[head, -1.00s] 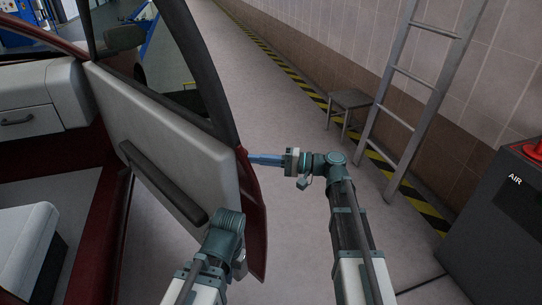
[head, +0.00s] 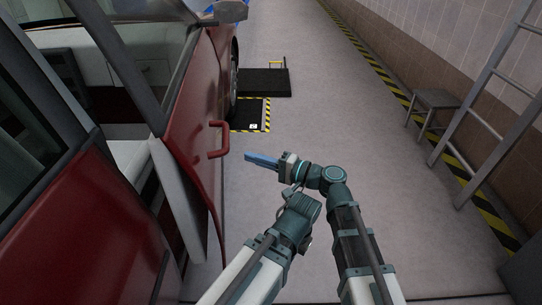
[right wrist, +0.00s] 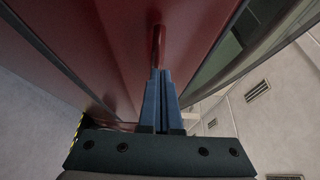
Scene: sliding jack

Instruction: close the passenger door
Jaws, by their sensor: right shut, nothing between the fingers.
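The red passenger door (head: 205,95) stands ajar in the head view, its outer face towards the right. Its grey inner trim (head: 172,180) shows at the near edge, with a gap to the red car body (head: 85,225). The red door handle (head: 222,140) juts out from the outer face. My right gripper (head: 249,157) is shut and empty, its blue fingers pointing left just beside the handle. In the right wrist view the shut fingers (right wrist: 163,75) point at the door panel (right wrist: 115,40) and handle (right wrist: 158,45); contact cannot be told. My left arm's wrist shows, but its jaws are hidden.
A black-and-yellow edged mat (head: 250,115) and a dark platform (head: 265,82) lie beyond the door. A stool (head: 437,98) and a ladder (head: 500,75) stand by the right wall. The grey floor (head: 330,90) between is clear.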

